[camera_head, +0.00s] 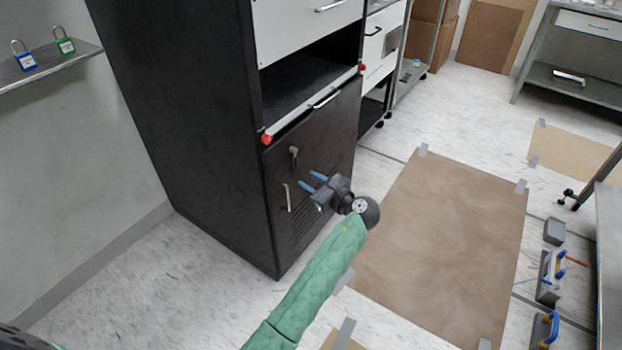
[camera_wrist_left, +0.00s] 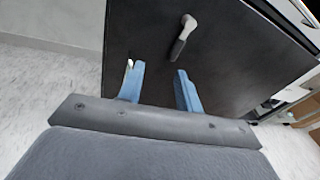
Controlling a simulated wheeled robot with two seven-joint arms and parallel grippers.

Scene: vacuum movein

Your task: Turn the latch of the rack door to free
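The latch (camera_head: 294,155) is a small grey lever near the top left of the black rack door (camera_head: 335,130). In the left wrist view the latch (camera_wrist_left: 183,36) hangs with its handle pointing down and slightly left, beyond my fingertips. My left gripper (camera_head: 308,182), with blue fingers, is in front of the door, below and right of the latch and apart from it. In the left wrist view the left gripper (camera_wrist_left: 160,72) has its fingers spread with nothing between them. A silver door handle (camera_head: 286,198) is below the latch. My right gripper is not in view.
An open shelf bay (camera_head: 300,80) with red-ended corners is above the door. A wall shelf (camera_head: 50,66) with blue and green padlocks is at the left. A brown floor sheet (camera_head: 445,235) lies right of the rack. Blue-handled tools (camera_head: 548,280) stand at the far right.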

